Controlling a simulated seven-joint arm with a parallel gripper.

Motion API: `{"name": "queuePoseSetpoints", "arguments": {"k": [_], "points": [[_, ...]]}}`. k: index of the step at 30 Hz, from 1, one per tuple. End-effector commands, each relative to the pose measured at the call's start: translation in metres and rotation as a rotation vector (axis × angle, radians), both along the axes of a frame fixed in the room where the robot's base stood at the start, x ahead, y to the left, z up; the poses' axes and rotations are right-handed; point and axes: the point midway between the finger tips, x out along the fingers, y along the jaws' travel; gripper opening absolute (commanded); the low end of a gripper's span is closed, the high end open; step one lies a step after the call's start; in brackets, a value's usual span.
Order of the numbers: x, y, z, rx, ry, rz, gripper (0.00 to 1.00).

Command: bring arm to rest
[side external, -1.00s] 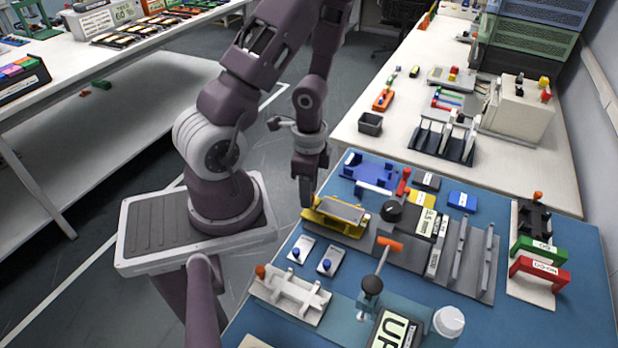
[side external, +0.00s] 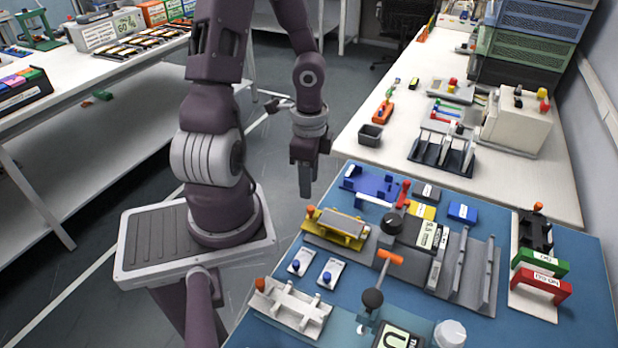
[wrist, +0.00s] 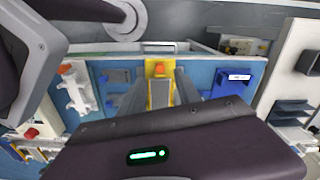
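My gripper (side external: 306,192) hangs pointing down, in the air beside the near left edge of the blue work mat (side external: 262,336). In the wrist view its two grey fingers (wrist: 160,90) stand apart with nothing held between them, and the yellow fixture shows beyond the gap. The yellow fixture (side external: 318,229) sits at the mat's left edge with a flat grey piece (side external: 345,223) lying on it. In the side view the gripper is apart from the fixture, above and to its left.
On the mat are a blue fixture (side external: 372,181), an orange-handled lever (side external: 391,257), grey rails (side external: 462,262) and a white cradle (side external: 290,305). Green (side external: 541,262) and red (side external: 540,284) holders stand at right. A small dark bin (side external: 370,135) is on the white bench behind. Open floor lies left of the mat.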

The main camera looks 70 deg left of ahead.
Motion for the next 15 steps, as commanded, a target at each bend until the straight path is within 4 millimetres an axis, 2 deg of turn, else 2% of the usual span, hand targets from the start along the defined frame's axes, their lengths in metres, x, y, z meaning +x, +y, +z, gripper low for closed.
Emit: {"name": "queuePoseSetpoints", "arguments": {"k": [7, 9, 11, 13, 15], "points": [[0.000, 0.000, 0.000, 0.004, 0.000, 0.001, 0.40], [0.001, 0.003, 0.007, 0.042, 0.005, 0.012, 0.40], [0.003, 0.006, 0.023, 0.117, 0.007, 0.045, 0.40], [0.008, 0.006, 0.053, 0.228, -0.017, 0.117, 0.40], [0.011, -0.005, 0.090, 0.311, -0.085, 0.219, 0.40]]}}
